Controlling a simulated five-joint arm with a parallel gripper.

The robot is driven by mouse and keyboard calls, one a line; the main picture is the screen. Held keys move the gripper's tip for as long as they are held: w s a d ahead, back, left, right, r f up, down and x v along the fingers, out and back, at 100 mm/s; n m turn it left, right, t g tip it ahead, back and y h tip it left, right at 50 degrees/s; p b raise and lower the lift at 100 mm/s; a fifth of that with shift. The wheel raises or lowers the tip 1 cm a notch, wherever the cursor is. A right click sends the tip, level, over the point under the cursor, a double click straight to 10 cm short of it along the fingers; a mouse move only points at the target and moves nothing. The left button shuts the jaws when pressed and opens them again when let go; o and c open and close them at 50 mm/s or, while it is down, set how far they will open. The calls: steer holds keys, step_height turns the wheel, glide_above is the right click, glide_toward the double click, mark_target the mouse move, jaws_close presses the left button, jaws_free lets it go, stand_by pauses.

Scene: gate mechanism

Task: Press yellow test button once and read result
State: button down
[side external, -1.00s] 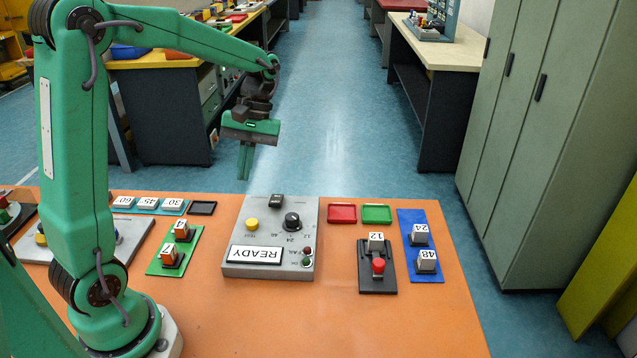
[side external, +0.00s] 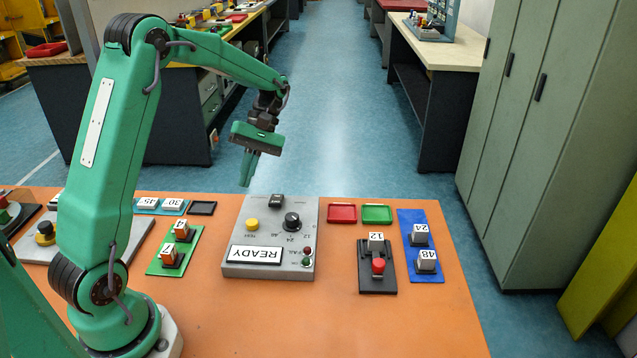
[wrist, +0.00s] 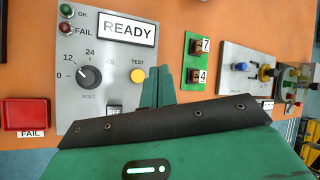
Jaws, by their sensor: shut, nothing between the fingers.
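The yellow test button (side external: 252,224) sits on the grey test panel (side external: 232,262), left of the black dial (side external: 292,221). The panel's display (side external: 254,255) reads READY. In the wrist view the yellow button (wrist: 138,74) is in plain sight under the word TEST, just left of my fingers. My gripper (side external: 247,170) is shut and empty, above and behind the panel's far edge, apart from the button. In the wrist view my gripper's fingers (wrist: 171,85) overlap the panel's right edge. The OK lamp (wrist: 66,10) and FAIL lamp (wrist: 66,29) look unlit.
A red tray (side external: 341,213) and a green tray (side external: 376,214) lie right of the panel. A black fixture (side external: 377,282) holds a block marked 12. A blue plate (side external: 417,217) and a green plate (side external: 160,262) carry numbered blocks. Bare orange table lies in front of the panel.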

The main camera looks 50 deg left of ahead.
mark_target(254, 220)
steer(key=shift+f, duration=0.15)
steer(key=shift+f, duration=4.25)
steer(key=shift+d+f, duration=0.1)
steer(key=shift+f, duration=0.85)
steer(key=shift+r, duration=0.15)
stand_by(0.3)
steer(key=shift+r, duration=0.8)
steer(key=shift+r, duration=0.1)
steer(key=shift+r, duration=2.4)
